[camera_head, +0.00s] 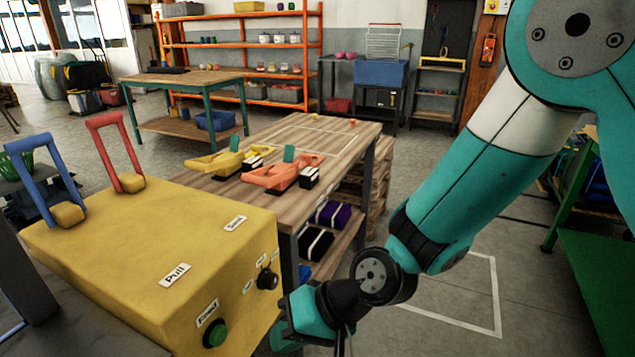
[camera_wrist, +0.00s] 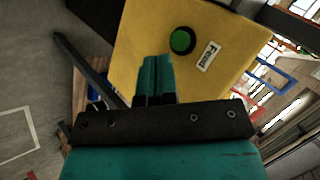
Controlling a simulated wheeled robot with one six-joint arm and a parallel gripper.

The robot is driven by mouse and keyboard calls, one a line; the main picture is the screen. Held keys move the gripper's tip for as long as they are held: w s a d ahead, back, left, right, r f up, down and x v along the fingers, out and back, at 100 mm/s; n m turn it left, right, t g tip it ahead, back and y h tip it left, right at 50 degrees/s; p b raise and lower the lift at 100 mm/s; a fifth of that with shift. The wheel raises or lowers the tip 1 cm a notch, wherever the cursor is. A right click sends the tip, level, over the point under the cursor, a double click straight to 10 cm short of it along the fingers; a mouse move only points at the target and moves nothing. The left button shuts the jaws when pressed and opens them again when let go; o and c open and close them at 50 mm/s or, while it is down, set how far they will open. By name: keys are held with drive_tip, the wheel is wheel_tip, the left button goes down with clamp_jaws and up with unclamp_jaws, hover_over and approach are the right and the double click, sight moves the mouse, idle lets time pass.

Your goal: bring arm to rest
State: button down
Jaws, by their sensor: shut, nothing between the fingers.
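My arm reaches down from the top right in the head view, and its wrist is low in the middle. In the wrist view my gripper (camera_wrist: 156,62) has its two teal fingers together with nothing between them. The fingertips point toward the front of a yellow control box (camera_head: 150,240), which also shows in the wrist view (camera_wrist: 140,30). A green button (camera_head: 216,335) is on that front face and shows in the wrist view (camera_wrist: 182,41). The fingertips appear beside the button; I cannot tell how far they are from the box. The fingers are not clearly visible in the head view.
A blue lever (camera_head: 38,180) and a red lever (camera_head: 112,150) rise from the box. A wooden table (camera_head: 335,135) behind it holds a yellow tool (camera_head: 215,163) and an orange tool (camera_head: 280,176). A green bench (camera_head: 600,270) stands at right. Floor between is clear.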

drive_tip(key=s+d+r+n+h, duration=0.2)
drive_tip(key=s+d+r, duration=0.2)
drive_tip(key=d+r, duration=0.5)
drive_tip(key=s+d+r+n+h, duration=0.1)
drive_tip(key=s+d+r+h, duration=0.2)
drive_tip(key=s+d+r, duration=0.55)
drive_tip(key=w+a+p+v, duration=0.1)
drive_tip(key=w+p+v, duration=0.1)
drive_tip(key=p+v, duration=1)
drive_tip(key=shift+w+r+p, duration=0.2)
drive_tip(key=shift+w+p, duration=0.15)
drive_tip(key=shift+p, duration=0.3)
